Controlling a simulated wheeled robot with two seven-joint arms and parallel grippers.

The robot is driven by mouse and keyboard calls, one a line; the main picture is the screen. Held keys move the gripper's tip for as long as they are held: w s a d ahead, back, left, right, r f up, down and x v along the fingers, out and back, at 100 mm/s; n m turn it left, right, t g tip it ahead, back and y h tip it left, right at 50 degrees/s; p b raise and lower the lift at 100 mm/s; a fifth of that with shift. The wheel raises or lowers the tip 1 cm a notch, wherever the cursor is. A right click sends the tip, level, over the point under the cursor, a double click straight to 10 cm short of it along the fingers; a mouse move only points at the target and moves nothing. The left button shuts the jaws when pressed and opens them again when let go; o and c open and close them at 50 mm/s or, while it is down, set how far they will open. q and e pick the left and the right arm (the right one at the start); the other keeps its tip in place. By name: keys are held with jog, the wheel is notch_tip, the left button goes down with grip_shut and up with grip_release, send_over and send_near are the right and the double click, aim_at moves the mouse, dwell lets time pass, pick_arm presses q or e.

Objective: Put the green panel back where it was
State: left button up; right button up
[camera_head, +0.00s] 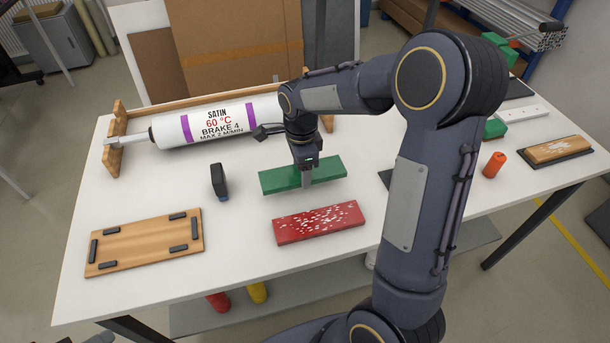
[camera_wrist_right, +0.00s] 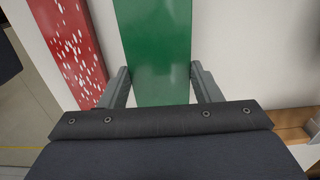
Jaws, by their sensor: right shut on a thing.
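The green panel (camera_head: 302,174) is a long flat green bar near the middle of the white table, between the large white roller and the red panel. My right gripper (camera_head: 307,182) comes down over its middle and is shut on it. In the right wrist view, the green panel (camera_wrist_right: 155,35) runs between the two fingers of my right gripper (camera_wrist_right: 161,72), one finger along each long side. I cannot tell whether the panel touches the table or hangs just above it. My left gripper is not in view.
A red panel with white flecks (camera_head: 318,222) lies close in front. The white roller (camera_head: 215,121) rests in a wooden stand behind. A black upright object (camera_head: 218,181) and a wooden board with black pads (camera_head: 145,243) are left.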

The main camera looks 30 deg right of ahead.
jog(key=shift+d+f, duration=0.2)
jog(key=shift+f, duration=0.05)
jog(key=f, duration=0.3)
jog(key=shift+d+f, duration=0.15)
jog(key=shift+d, duration=0.2)
jog(key=shift+f, duration=0.25)
jog(key=shift+w+f, duration=0.1)
jog(key=shift+f, duration=0.05)
jog(key=o, duration=1.2)
